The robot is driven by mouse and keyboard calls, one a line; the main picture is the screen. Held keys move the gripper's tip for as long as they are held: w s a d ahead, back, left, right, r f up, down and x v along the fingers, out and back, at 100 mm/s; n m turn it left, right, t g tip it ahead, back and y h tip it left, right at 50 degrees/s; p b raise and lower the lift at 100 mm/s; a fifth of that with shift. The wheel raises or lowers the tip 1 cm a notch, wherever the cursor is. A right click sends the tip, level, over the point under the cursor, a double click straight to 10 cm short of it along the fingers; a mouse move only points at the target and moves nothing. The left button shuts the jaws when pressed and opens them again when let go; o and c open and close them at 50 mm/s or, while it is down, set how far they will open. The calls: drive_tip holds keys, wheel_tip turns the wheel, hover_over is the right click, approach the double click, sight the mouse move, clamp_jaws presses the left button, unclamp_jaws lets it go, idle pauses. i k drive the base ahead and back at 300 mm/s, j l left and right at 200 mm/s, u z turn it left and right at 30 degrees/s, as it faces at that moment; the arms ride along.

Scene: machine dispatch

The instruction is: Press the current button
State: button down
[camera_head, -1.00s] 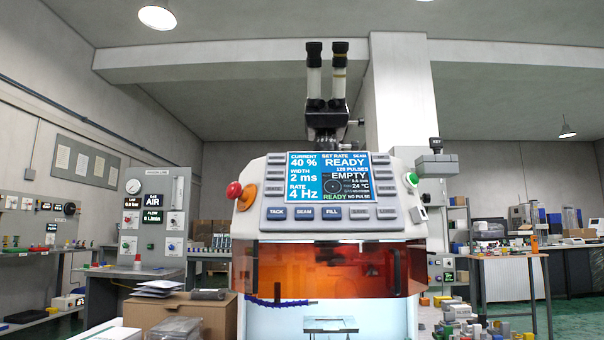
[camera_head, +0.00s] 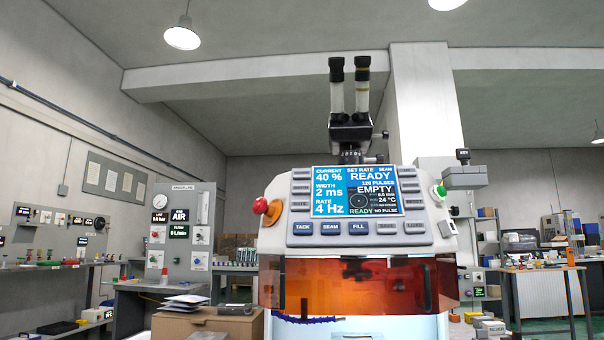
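The welding machine's control panel (camera_head: 280,225) faces me near the middle of the view. Its screen (camera_head: 356,191) reads CURRENT 40 %, WIDTH 2 ms, RATE 4 Hz, SET RATE and READY. A column of small grey keys stands along the screen's left edge; the top key (camera_head: 301,174) is beside the CURRENT reading. The lettering on these side keys is too small to read. Another key column (camera_head: 412,174) runs along the right edge. Below the screen, blue keys read TACK (camera_head: 302,228), SEAM and FILL. My gripper is not in view.
A red knob (camera_head: 260,206) sticks out at the panel's left, a green button (camera_head: 439,191) at its right. Binoculars (camera_head: 350,95) rise above and an orange shield (camera_head: 355,284) hangs below. A cardboard box (camera_head: 200,325) stands lower left, a gas panel (camera_head: 180,230) behind it.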

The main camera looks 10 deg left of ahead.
sight(297, 174)
drive_tip(key=i+j, duration=0.1)
drive_tip(key=j, duration=1.05)
drive_tip(key=i+j, duration=0.15)
drive_tip(key=j, duration=0.4)
drive_tip(key=z, duration=1.65)
